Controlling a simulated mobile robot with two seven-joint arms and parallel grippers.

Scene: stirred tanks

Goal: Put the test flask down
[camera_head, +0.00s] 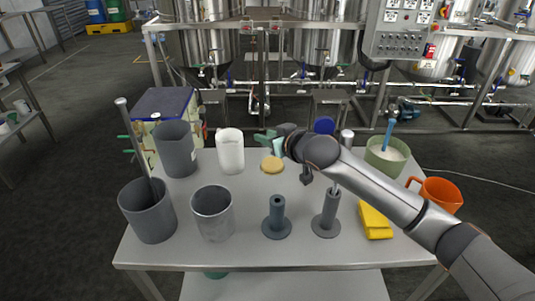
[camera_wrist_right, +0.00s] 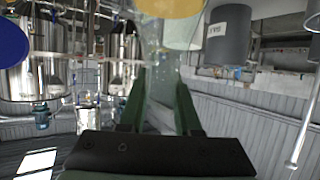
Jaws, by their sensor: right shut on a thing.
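My right gripper (camera_head: 264,138) is over the back middle of the table, its green fingers pointing left. It is shut on the test flask, a clear, faintly green glass thing (camera_wrist_right: 160,75) between the fingers in the right wrist view. In the head view only a small pale part of the flask (camera_head: 278,145) shows by the fingers, above and behind a round tan disc (camera_head: 272,165). Whether the flask's base touches anything is hidden. The disc also shows at the top of the wrist view (camera_wrist_right: 170,6). My left gripper is not in view.
A white beaker (camera_head: 230,152) stands close left of the gripper. Grey pots (camera_head: 213,215) stand at the left, two grey stands (camera_head: 277,222) at the front. A blue disc (camera_head: 324,125), green bowl (camera_head: 386,160), yellow block (camera_head: 375,222) and orange jug (camera_head: 438,195) are at the right.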

